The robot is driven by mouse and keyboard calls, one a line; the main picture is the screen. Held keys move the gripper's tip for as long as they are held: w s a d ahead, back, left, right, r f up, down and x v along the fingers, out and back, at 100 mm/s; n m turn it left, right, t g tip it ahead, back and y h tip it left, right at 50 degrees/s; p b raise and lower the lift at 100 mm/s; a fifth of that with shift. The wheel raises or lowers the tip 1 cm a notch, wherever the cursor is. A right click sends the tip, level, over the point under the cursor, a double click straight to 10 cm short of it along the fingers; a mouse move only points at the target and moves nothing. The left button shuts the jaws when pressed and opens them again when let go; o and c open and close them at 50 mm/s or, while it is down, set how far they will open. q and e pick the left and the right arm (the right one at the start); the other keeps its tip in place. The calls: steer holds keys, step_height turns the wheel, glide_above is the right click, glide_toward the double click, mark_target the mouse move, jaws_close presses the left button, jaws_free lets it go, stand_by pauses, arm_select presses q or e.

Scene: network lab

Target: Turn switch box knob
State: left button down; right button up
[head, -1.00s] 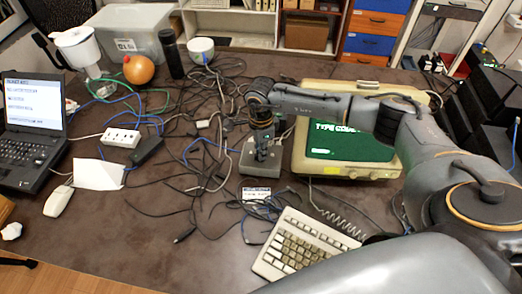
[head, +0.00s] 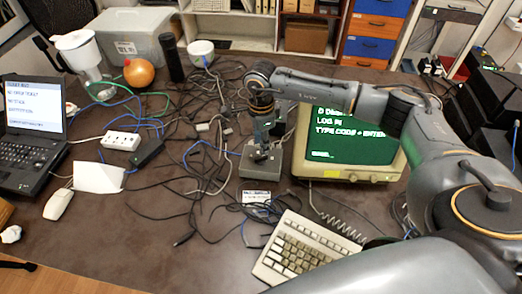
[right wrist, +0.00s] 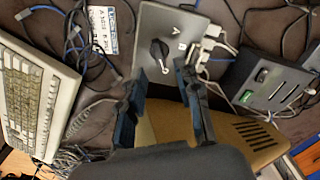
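The switch box (head: 262,171) is a small grey metal box on the table, just left of the terminal. In the right wrist view, the switch box (right wrist: 180,22) has a black knob (right wrist: 160,54) on its plate, with a white mark beside it. My right gripper (head: 262,146) points down over the box and hides much of its top in the head view. In the right wrist view, my right gripper (right wrist: 157,82) is open and empty, with the knob just beyond and roughly between its fingertips. Whether a finger touches the knob cannot be told. My left gripper is not in view.
The beige terminal (head: 348,175) with a green screen stands close on the right. A keyboard (head: 303,248) lies in front. Tangled cables (head: 200,165) cover the table to the left, with a white power strip (head: 120,140) and a laptop (head: 30,140) farther left.

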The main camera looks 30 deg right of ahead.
step_height(320, 180, up, 6)
steer(key=shift+r, duration=0.15)
stand_by(0.5)
